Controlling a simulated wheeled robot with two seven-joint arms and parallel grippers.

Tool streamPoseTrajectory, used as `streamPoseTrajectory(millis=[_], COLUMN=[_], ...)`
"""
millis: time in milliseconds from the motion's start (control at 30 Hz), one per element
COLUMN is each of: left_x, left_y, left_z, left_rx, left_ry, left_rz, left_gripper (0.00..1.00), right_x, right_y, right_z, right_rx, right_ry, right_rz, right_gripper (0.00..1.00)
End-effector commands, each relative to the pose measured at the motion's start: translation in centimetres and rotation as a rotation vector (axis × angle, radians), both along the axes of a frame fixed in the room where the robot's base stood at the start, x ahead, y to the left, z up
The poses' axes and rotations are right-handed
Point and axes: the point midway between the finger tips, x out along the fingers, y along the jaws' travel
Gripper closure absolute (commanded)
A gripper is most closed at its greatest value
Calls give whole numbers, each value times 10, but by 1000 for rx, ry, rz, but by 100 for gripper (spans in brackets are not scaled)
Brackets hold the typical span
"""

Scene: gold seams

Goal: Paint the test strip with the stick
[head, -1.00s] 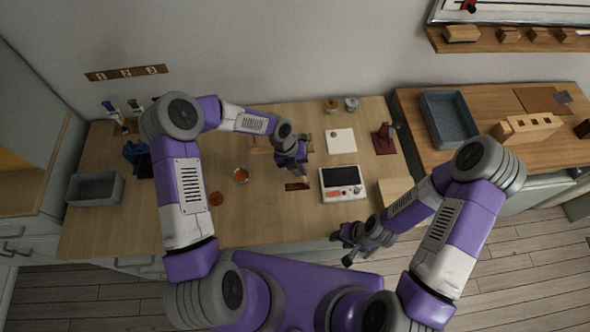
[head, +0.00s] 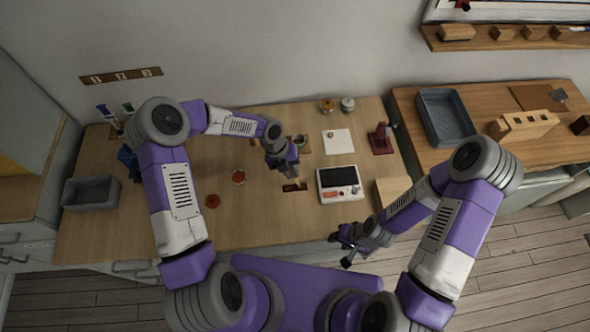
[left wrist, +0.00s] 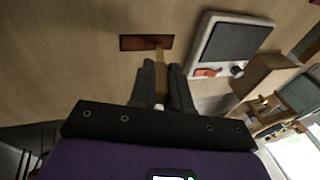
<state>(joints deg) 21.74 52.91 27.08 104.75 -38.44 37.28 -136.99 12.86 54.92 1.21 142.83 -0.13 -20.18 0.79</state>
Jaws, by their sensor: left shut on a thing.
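The test strip (head: 294,187) is a dark brown rectangle lying on the wooden table. It also shows in the left wrist view (left wrist: 135,43), just beyond my fingertips. My left gripper (head: 294,174) is shut on a thin wooden stick (left wrist: 160,62). The stick points away from the fingers, and its far end overlaps the strip's edge in the left wrist view. I cannot tell whether it touches. My right gripper (head: 339,251) is open and empty, in front of the table's front edge.
A white device with a dark screen (head: 340,184) stands right of the strip. A grey bin (head: 91,193) is at the far left. A white square (head: 338,141) lies behind.

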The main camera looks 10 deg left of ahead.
Motion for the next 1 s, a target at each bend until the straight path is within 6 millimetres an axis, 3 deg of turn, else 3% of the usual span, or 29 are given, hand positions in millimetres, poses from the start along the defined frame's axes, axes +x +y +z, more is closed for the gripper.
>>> streamPoseTrajectory(millis=[1000], left_x=[-12], left_y=[42], left_z=[2], left_rx=[0], left_ry=[1], left_rz=[0], left_gripper=[100], right_x=[-1], right_y=[-1], right_z=[5], right_rx=[-2], right_ry=[6], right_rz=[-4], right_gripper=[57])
